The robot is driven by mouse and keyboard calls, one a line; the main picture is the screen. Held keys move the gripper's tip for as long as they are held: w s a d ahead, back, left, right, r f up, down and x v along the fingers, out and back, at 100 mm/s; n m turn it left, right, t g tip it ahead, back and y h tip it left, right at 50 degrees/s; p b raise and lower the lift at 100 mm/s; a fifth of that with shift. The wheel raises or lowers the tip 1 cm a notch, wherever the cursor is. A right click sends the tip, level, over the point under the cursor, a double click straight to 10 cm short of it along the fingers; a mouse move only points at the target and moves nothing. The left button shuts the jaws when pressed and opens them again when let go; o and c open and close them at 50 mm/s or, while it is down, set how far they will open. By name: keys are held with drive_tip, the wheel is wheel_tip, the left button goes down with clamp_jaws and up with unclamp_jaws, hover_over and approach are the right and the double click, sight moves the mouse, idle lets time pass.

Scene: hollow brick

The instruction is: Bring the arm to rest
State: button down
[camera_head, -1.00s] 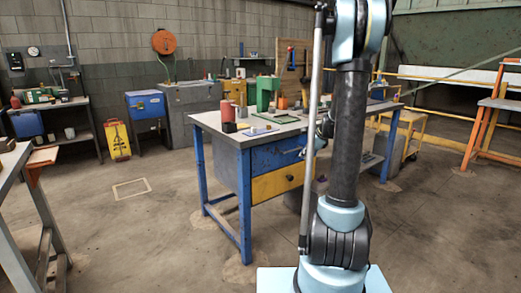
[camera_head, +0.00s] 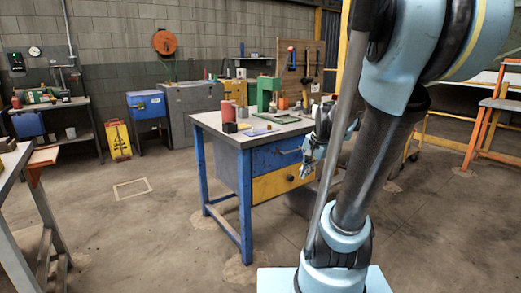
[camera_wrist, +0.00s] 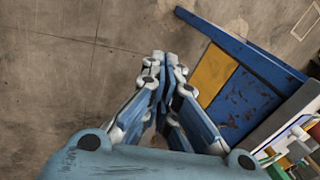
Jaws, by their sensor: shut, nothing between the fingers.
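My arm rises from its base at the right of the head view and leans to the right, its upper links large and close to the camera. My gripper (camera_head: 312,150) shows partly behind the arm, in front of the workbench's right part. In the wrist view my gripper (camera_wrist: 165,62) is shut, its fingertips together with nothing between them. Bare concrete floor lies beyond the fingertips there. The blue workbench (camera_wrist: 245,65) with a yellow drawer is to the right of the fingers, apart from them as far as I can see.
The workbench (camera_head: 240,137) carries a green tool, a red cylinder (camera_head: 228,112) and small items. A grey table (camera_head: 14,160) stands at the left edge, an orange-legged bench (camera_head: 478,130) at the right. Blue and grey cabinets line the back wall. Floor between left table and workbench is clear.

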drive_tip(key=s+f+n+h, duration=0.1)
drive_tip(key=s+f+n, duration=0.2)
drive_tip(key=s, duration=0.6)
drive_tip(key=s+d+f+n+g+h, duration=0.1)
drive_tip(key=s+f+n, duration=0.2)
drive_tip(key=s+n, duration=0.3)
drive_tip(key=s, duration=0.3)
drive_tip(key=shift+d+f, duration=0.25)
drive_tip(key=shift+f, duration=0.1)
